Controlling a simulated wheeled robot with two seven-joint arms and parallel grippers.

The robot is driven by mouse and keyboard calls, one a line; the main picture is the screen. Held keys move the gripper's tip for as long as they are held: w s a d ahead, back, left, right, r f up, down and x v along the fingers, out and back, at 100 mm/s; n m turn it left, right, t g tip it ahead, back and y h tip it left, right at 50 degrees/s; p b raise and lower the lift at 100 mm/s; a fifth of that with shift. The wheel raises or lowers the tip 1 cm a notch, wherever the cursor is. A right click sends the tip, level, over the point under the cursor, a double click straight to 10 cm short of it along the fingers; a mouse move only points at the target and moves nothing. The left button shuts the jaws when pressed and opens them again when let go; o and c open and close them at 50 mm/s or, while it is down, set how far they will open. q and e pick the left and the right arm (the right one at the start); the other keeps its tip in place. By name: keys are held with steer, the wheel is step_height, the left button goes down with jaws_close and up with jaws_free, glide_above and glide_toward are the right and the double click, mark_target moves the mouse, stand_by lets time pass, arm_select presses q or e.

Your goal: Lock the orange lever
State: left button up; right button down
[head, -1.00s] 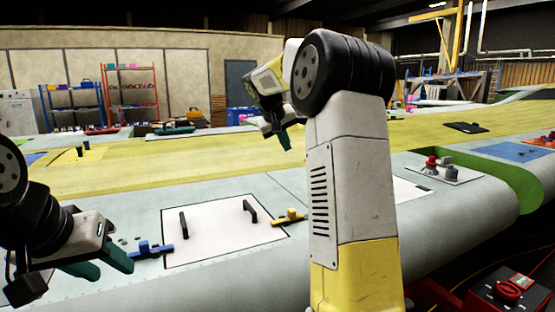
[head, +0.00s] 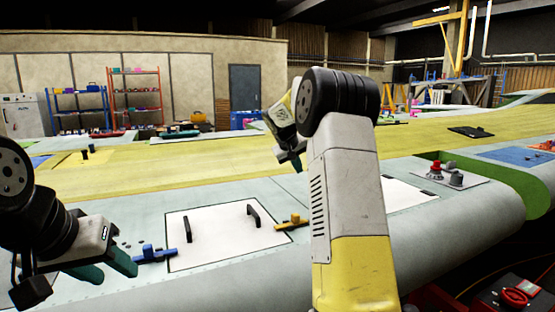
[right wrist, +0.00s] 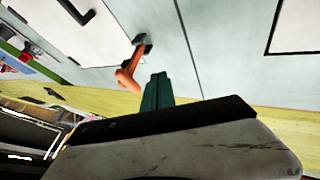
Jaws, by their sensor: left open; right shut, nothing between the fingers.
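The orange lever (head: 292,222) sits at the right edge of the white panel (head: 215,240) on the grey wing surface. In the right wrist view the orange lever (right wrist: 130,72) stands just left of the shut green fingers of my right gripper (right wrist: 158,90); a small gap shows between them. In the head view my right gripper (head: 294,160) appears above and behind the lever, partly hidden by my arm. My left gripper (head: 112,268) is open and empty, left of the panel near a blue lever (head: 155,254).
The panel has two black handles (head: 253,215). Red and grey knobs (head: 448,170) stand on a plate to the right. A black flat object (head: 470,132) lies on the yellow surface. A red box (head: 515,296) is at the lower right. Shelves (head: 135,95) stand far back.

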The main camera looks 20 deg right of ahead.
steer(key=shift+w+d+r, duration=0.1)
steer(key=shift+d+r, duration=0.1)
steer(key=shift+d, duration=0.65)
steer(key=shift+w+d+r, duration=0.1)
steer(key=shift+d+r, duration=0.05)
steer(key=shift+d, duration=0.7)
steer(key=shift+d, duration=0.1)
